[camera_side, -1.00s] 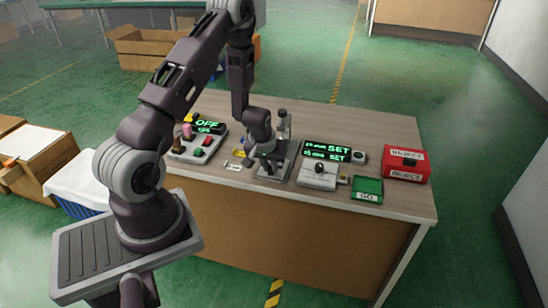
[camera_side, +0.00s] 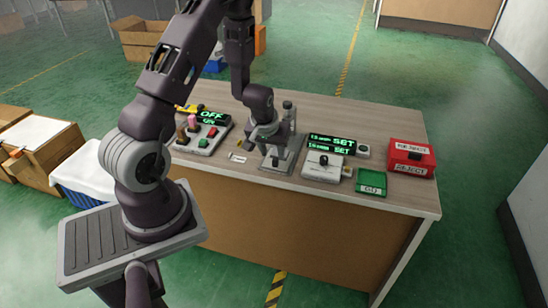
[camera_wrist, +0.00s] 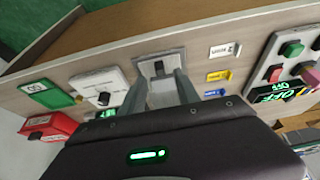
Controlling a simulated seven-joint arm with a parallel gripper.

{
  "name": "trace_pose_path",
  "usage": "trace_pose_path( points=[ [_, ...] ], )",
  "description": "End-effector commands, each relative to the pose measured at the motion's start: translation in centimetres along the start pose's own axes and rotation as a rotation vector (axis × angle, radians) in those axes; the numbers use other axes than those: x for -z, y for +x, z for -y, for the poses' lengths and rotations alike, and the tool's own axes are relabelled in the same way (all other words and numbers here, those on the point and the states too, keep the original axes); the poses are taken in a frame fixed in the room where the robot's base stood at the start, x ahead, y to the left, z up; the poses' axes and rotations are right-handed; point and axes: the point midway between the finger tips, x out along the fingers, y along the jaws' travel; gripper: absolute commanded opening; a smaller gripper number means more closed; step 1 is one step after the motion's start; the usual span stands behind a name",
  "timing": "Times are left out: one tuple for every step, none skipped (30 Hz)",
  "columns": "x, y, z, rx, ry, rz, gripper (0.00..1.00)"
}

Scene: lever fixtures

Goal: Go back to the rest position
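My gripper (camera_side: 264,134) is over the grey fixture (camera_side: 279,166) near the middle of the bench, beside its upright post (camera_side: 288,112). In the wrist view, the two fingers of my gripper (camera_wrist: 161,74) stand apart. A pale grey part (camera_wrist: 161,96) shows in the gap between them; I cannot tell whether they touch it. The fixture's plate (camera_wrist: 160,55) with a dark slot shows just beyond the fingertips. My arm is bent, reaching down to the bench from above.
A control box (camera_side: 202,140) with an OFF display and knobs stands left. Right are a white box with a black knob (camera_side: 325,161), a lit SET display (camera_side: 331,145), a green GO tray (camera_side: 371,183) and a red REJECT box (camera_side: 409,158). Small labels lie left of the fixture.

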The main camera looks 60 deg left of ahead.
Motion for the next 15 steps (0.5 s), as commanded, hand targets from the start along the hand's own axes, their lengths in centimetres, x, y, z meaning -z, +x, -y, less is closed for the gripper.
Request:
trace_pose_path(
  points=[
    [0.1,-0.9,-0.1,-0.001,0.001,-0.004,0.38],
    [0.1,-1.4,-0.1,-0.001,0.001,-0.002,0.38],
    [0.1,-1.8,-0.1,-0.001,0.001,-0.002,0.38],
    [0.0,-2.0,-0.1,-0.001,0.001,-0.002,0.38],
    [0.0,-2.2,-0.1,-0.001,0.001,-0.001,0.38],
    [0.0,-2.4,0.0,-0.001,0.001,0.0,0.38],
    [0.0,-2.4,0.0,-0.001,0.001,0.0,0.38],
    [0.0,-2.4,0.0,0.0,0.001,0.001,0.38],
    [0.0,-2.4,0.0,0.0,0.001,0.001,0.38],
    [0.0,-2.4,0.0,0.0,0.001,0.001,0.38],
    [0.0,-2.4,0.0,0.0,0.001,0.001,0.38],
    [0.0,-2.4,0.0,0.0,0.001,0.001,0.38],
    [0.0,-2.4,0.0,-0.001,0.001,0.001,0.38],
    [0.0,-2.6,-0.1,-0.003,0.003,0.0,0.38],
    [0.2,-3.2,-0.5,-0.011,0.011,-0.004,0.38]
  ],
)
